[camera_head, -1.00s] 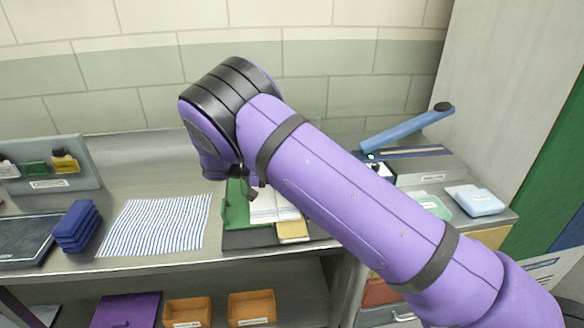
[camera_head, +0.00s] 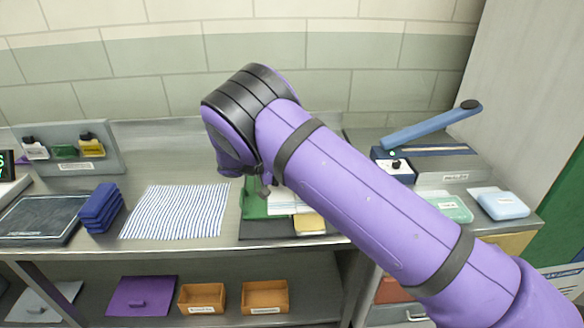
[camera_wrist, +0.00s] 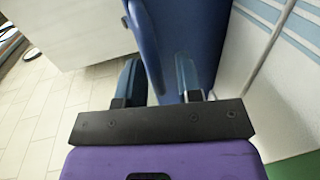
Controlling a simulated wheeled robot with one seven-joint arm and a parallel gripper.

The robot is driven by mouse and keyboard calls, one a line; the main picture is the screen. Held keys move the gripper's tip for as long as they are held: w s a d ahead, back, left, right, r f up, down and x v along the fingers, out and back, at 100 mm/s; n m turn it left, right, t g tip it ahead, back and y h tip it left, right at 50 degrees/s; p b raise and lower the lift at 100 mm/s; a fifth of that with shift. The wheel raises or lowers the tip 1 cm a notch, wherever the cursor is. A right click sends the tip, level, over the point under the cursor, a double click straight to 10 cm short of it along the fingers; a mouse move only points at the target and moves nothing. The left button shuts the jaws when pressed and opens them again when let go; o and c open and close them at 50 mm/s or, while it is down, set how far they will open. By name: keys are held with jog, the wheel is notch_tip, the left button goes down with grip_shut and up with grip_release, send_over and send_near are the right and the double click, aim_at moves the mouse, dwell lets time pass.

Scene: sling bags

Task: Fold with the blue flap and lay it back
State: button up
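In the head view, my purple arm reaches over the bench, and its bent wrist hides my gripper from that camera. A green board (camera_head: 256,208) with a white sheet (camera_head: 282,203) and a yellow pad (camera_head: 310,224) lies on a dark base below it, partly hidden. In the wrist view, my gripper (camera_wrist: 158,82) has its two blue-grey fingers apart. A large blue panel (camera_wrist: 184,28), probably the blue flap, stands close in front. Its edge comes down between the fingers, and the right finger overlaps its face. I cannot tell whether they touch.
A striped cloth (camera_head: 176,212) lies flat left of the green board, with a dark blue stack (camera_head: 101,208) beside it. A paper trimmer (camera_head: 445,160) with a raised blue arm and a pale blue case (camera_head: 500,204) stand right. Orange trays (camera_head: 265,297) sit on the lower shelf.

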jog(key=shift+a+r, duration=0.15)
jog(key=shift+r, duration=0.15)
jog(key=a+r, duration=0.2)
jog(key=a, duration=0.8)
jog(key=shift+a, duration=0.25)
